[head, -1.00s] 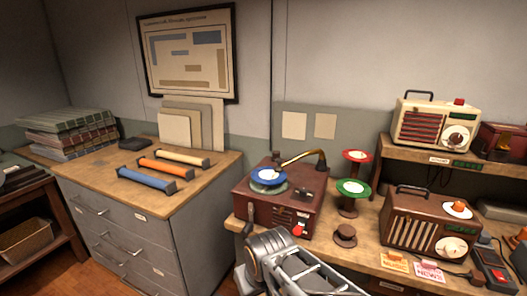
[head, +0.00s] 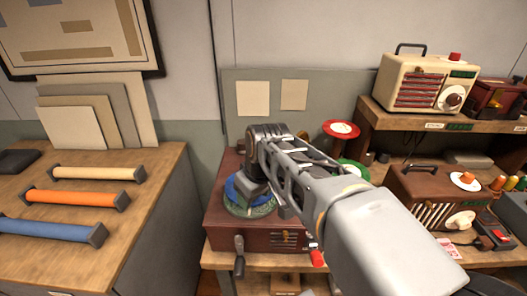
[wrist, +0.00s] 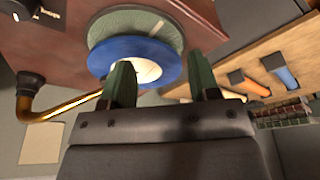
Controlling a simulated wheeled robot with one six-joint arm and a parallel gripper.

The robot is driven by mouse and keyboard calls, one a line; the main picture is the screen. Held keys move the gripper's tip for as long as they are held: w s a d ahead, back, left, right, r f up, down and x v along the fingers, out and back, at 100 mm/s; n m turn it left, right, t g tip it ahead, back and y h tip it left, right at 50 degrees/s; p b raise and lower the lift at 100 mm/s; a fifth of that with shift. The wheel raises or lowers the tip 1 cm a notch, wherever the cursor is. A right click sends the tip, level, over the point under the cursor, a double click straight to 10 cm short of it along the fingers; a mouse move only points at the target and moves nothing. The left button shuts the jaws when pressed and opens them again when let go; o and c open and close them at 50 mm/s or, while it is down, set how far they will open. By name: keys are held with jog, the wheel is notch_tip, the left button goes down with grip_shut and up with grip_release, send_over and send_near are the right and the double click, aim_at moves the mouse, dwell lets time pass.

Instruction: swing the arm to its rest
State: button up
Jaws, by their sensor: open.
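My arm reaches across the head view over the red-brown record player (head: 222,226). My gripper hangs over the turntable in that view, and its fingertips are hidden there. In the wrist view my gripper (wrist: 165,78) is open, with two dark green fingers apart and nothing gripped between them. A blue record (wrist: 104,58) with a pale label lies just beyond the fingers on the green turntable (wrist: 168,22). The left finger overlaps the record in the picture; I cannot tell whether they touch. The blue record (head: 232,190) is partly covered by my gripper in the head view.
The brass tone arm (wrist: 68,106) is close on the left in the wrist view. Red (head: 341,128) and green (head: 355,166) discs stand behind my arm. A cream radio (head: 424,80) and a brown radio (head: 440,198) are at right. A cabinet with three coloured rolls is at left.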

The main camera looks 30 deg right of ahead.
jog(key=w+d+r+n+g+y+p, duration=0.1)
jog(key=w+d+r+n+y+p, duration=0.15)
jog(key=w+d+r+n, duration=0.85)
jog(key=shift+m+y, duration=0.45)
jog(key=shift+m, duration=0.05)
jog(key=x, duration=0.3)
jog(key=s+x, duration=0.1)
jog(key=x, duration=0.6)
jog(key=shift+s+d+f+b, duration=0.15)
jog(key=shift+d+f+b, duration=0.15)
jog(key=shift+f, duration=0.35)
jog(key=shift+c, duration=0.4)
grip_shut()
jog(key=shift+a, duration=0.1)
